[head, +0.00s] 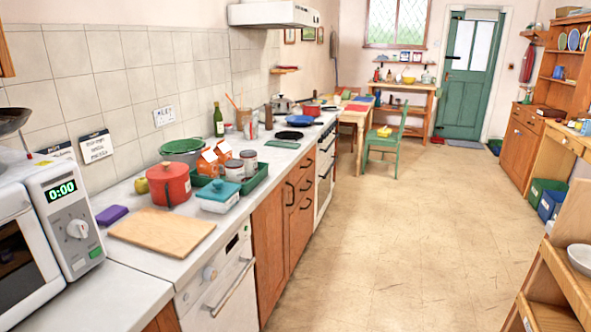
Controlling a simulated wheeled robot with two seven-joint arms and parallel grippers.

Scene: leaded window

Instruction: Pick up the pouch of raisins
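I cannot make out for certain which thing is the pouch of raisins. Two small orange-and-white packages stand among the items on the left counter (75,273). One orange package (209,156) is at the left and another orange package (224,146) is just behind it to the right. They are too small to read, and their lower parts are hidden by things in front. Neither of my grippers shows in this view.
Around the packages are a red pot (169,186), a teal-lidded container (219,194), jars (248,161) and a green tray (256,184). A wooden board (160,232) lies nearer, beside a microwave (60,220). The floor (400,220) along the counter is clear.

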